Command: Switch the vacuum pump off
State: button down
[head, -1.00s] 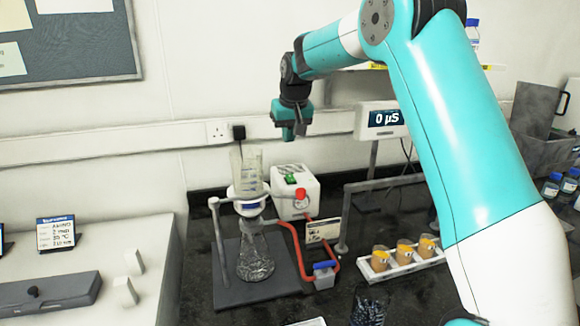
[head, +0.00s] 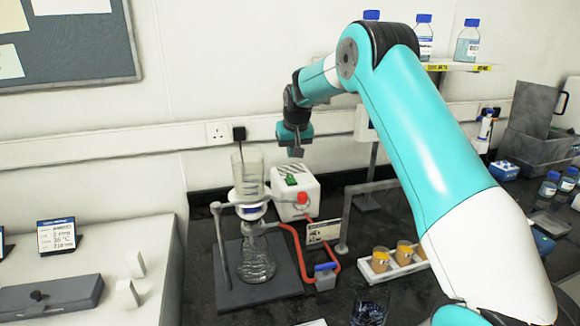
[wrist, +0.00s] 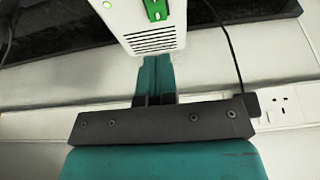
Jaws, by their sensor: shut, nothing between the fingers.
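The vacuum pump (head: 296,193) is a white box on the dark bench, behind the filter stand. It has a green switch (head: 291,181) on top and a red fitting at its front. In the wrist view the pump (wrist: 150,35) is at the top, with the green switch (wrist: 155,9) lit bright green and partly cut by the frame edge. My gripper (head: 296,151) is shut and empty. It points down above the pump, apart from it. In the wrist view its fingers (wrist: 154,75) overlap the lower edge of the pump's picture.
A filter flask (head: 257,262) with a clear funnel (head: 247,172) stands left of the pump. A red hose (head: 298,250) runs to a blue-handled valve (head: 325,270). A wall socket (head: 218,132) with a black plug is behind. A rack of orange-filled cups (head: 393,262) stands at right.

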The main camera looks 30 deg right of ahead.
aim_at(290, 178)
jog(key=p+x, duration=0.1)
jog(key=x, duration=0.3)
jog(key=p+x, duration=0.1)
jog(key=x, duration=0.2)
jog(key=shift+s+a+f+p, duration=0.15)
jog(key=shift+s+f+p, duration=0.1)
jog(key=shift+s+p, duration=0.1)
jog(key=shift+w+f, duration=0.1)
jog(key=shift+f, duration=0.05)
